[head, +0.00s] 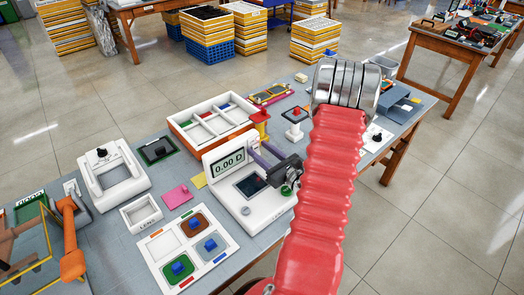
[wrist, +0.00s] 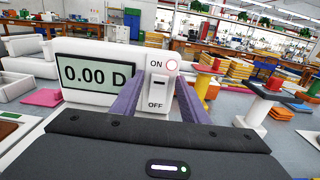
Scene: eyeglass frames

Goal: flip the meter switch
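The white meter (head: 224,163) stands on the grey-blue table, its display (wrist: 98,76) reading 0.00 D. Beside the display in the wrist view is a white switch plate (wrist: 157,101), marked ON at the top and OFF at the bottom, with a red-ringed round mark by ON. My gripper (wrist: 160,82) has two purple fingers, one on each side of the plate, with a gap between them. In the head view my gripper (head: 257,151) is at the right side of the display, over the meter's base. I cannot tell whether the fingers touch the plate.
A white tray with compartments (head: 191,139) stands behind the meter. A yellow-and-red post (head: 260,124) and a red-topped stand (head: 294,125) are close behind my gripper. A white tray of coloured blocks (head: 155,247) lies in front at left.

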